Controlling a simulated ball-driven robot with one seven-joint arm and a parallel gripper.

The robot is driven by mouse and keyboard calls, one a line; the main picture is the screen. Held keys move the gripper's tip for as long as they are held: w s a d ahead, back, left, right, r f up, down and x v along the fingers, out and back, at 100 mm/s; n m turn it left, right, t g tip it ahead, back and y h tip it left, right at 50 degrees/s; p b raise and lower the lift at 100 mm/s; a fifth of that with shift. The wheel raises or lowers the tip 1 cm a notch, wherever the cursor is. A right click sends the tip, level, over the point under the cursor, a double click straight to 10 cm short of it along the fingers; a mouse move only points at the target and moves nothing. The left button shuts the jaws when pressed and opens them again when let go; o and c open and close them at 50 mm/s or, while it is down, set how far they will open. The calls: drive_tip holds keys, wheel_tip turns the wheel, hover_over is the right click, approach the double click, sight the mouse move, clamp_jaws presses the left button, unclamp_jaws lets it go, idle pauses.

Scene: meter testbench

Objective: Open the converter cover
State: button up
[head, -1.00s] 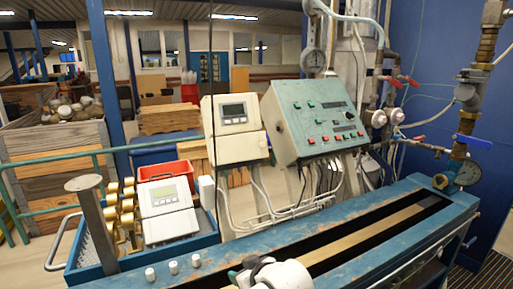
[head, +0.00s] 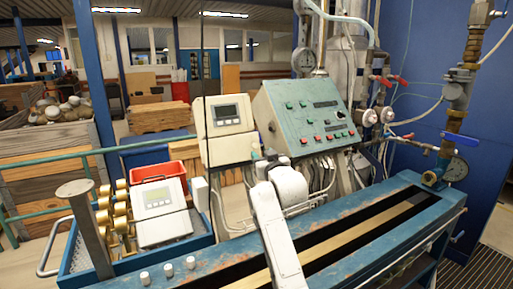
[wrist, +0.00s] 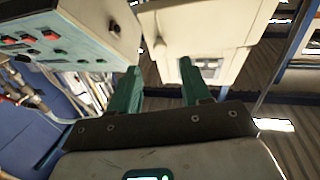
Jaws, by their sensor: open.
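The converter (head: 228,128) is a cream box with a small grey display in its upper part and a plain lower section, standing left of the green control panel. It appears upside down in the wrist view (wrist: 205,35), beyond my fingers. My gripper (wrist: 159,66) is open, with two green fingers spread apart and nothing visible between them. One fingertip overlaps the converter's face near the display in that view; I cannot tell whether it touches. The cover looks closed.
The control panel (head: 306,115) with red and green buttons stands close right of the converter. Cables hang below both. A blue bench (head: 210,268) runs across the front. A second white meter (head: 160,210) sits in a blue tray at left. Pipes and valves stand at right.

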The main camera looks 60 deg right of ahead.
sight(255, 146)
drive_tip(key=shift+p+x, duration=0.65)
drive_tip(key=shift+x, duration=2.8)
clamp_jaws()
